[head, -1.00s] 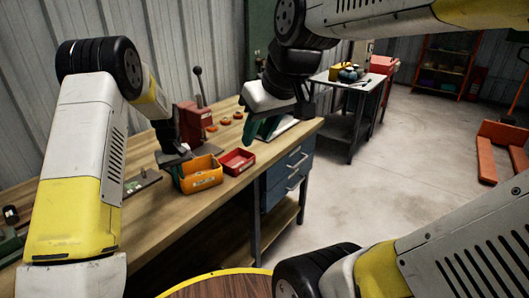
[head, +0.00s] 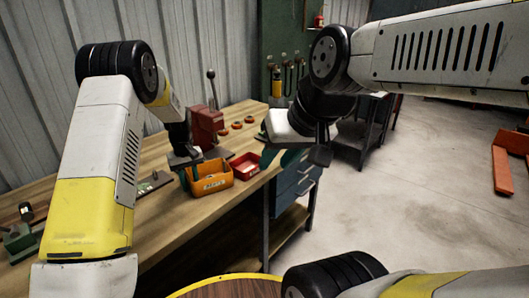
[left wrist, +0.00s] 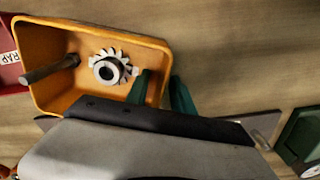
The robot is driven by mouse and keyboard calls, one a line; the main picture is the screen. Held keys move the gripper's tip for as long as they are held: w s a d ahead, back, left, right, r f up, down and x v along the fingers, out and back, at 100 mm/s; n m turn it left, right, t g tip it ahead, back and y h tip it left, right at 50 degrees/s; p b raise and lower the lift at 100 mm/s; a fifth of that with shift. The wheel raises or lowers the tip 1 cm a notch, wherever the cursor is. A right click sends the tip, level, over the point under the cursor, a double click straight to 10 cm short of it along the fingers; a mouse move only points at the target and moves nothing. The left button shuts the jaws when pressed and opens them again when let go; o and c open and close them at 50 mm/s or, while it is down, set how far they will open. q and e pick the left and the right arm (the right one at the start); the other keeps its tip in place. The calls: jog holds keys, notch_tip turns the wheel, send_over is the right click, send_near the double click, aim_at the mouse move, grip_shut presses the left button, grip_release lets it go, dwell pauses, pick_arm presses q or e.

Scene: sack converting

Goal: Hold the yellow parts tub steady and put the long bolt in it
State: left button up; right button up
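The yellow-orange parts tub (head: 210,178) stands on the workbench, and it fills the upper left of the left wrist view (left wrist: 95,34). The long bolt (left wrist: 48,70), a dark rod, lies slanted in the tub, its outer end over the left rim. A pale toothed gear (left wrist: 112,67) lies in the tub beside it. My left gripper (left wrist: 163,88) has its green fingers on either side of the tub's right wall, closed on it. My right gripper (head: 294,157) is right of the tub, near the bench edge, apart from it. No bolt shows in it; its finger gap is unclear.
A red bin (head: 245,165) stands close beside the tub. A red vice-like tool (head: 207,125) and several orange rings (head: 237,126) are behind. A green block (head: 22,238) is at the bench's left. A round wooden top (head: 230,289) is at the bottom.

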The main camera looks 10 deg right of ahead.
pick_arm(q)
notch_tip(320, 180, up, 12)
jog(key=shift+r, duration=0.15)
jog(key=s+a+r+m+t+h, duration=0.1)
jog(key=s+a+r+t, duration=0.15)
jog(key=s+r, duration=0.55)
jog(key=s+a+r+m+t+h, duration=0.1)
jog(key=s+a+r, duration=0.2)
jog(key=s+r, duration=0.45)
jog(key=s+a+m+t, duration=0.1)
jog(key=s+t, duration=0.1)
jog(key=s, duration=1.6)
jog(key=shift+s+a+m+t, duration=0.2)
jog(key=shift+a+m+t, duration=0.1)
jog(key=shift+a+t, duration=0.05)
